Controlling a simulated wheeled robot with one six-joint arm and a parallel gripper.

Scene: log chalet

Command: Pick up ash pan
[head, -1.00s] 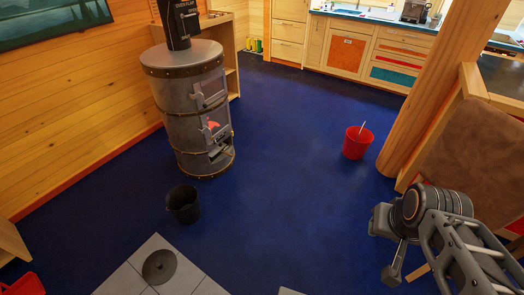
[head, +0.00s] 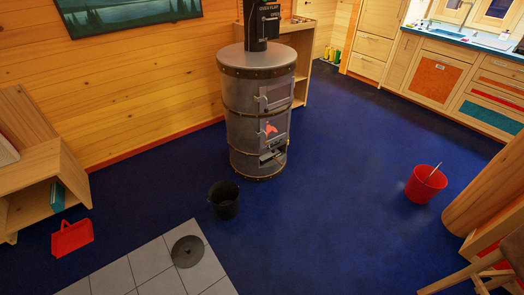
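A grey round stove (head: 240,105) with brass-coloured bands stands near the log wall in the head view. In its low front opening sits a small grey metal piece (head: 272,154), which may be the ash pan; it is too small and dark to be sure. Two stove doors with handles are above it, the lower one with a red mark. My gripper is not in view, so its state and distance from the stove do not show.
A black bucket (head: 224,199) stands in front of the stove. A round dark lid (head: 187,251) lies on grey tiles (head: 150,259). A red dustpan-like thing (head: 71,237) lies left, by a wooden shelf (head: 45,180). A red bucket (head: 425,184) stands right. The blue floor between is clear.

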